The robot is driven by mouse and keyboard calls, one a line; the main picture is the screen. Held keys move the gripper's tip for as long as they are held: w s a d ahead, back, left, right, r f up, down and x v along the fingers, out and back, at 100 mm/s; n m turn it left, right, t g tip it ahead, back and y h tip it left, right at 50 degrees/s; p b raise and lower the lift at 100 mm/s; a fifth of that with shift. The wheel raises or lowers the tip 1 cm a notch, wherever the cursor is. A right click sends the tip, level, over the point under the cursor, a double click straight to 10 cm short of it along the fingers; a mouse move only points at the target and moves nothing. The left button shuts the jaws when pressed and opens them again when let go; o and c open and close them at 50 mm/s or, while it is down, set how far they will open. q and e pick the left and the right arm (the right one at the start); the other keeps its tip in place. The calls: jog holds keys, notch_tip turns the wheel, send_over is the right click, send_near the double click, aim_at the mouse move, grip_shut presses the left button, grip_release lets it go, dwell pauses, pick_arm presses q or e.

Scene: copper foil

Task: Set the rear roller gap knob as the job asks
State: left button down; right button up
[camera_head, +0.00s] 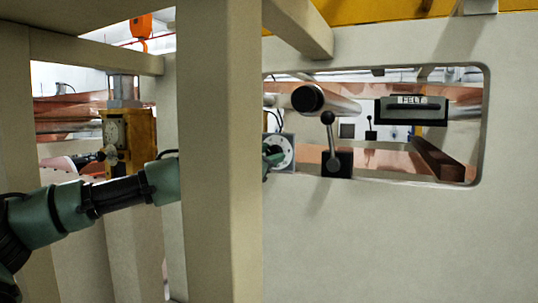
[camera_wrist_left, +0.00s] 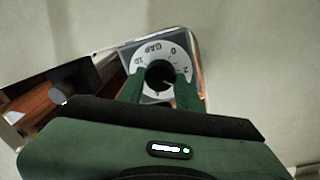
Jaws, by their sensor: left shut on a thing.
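The gap knob (camera_wrist_left: 158,73) is black and sits at the middle of a white round dial (camera_wrist_left: 150,52) marked with GAP and numbers, upside down in the left wrist view. A pale line on the knob points right and slightly down there; the exact reading is too small to tell. My left gripper (camera_wrist_left: 160,86) is shut on the knob, one green finger on each side. In the head view the dial (camera_head: 286,151) shows just right of a beige post, with the green gripper tip (camera_head: 272,158) at it. The post hides most of that gripper. My right gripper is not in view.
The beige post (camera_head: 220,150) stands in front of my left forearm. Right of the dial are a ball-topped lever (camera_head: 330,145), a roller end (camera_head: 307,98) and a FELT block (camera_head: 411,109) in a wall opening. A yellow box (camera_head: 133,130) with a dial stands left.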

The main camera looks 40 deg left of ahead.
pick_arm(q)
jog(key=n, duration=0.4)
jog(key=shift+n, duration=0.4)
jog(key=n, duration=0.3)
jog(key=shift+f+n+y, duration=0.15)
jog(key=shift+n+y, duration=0.25)
jog(key=shift+n+y+b, duration=0.5)
jog(key=shift+n+b, duration=1.55)
jog(key=shift+n, duration=2.45)
jog(key=c, duration=1)
grip_release()
jog(key=shift+o, duration=0.2)
jog(key=shift+s, duration=0.15)
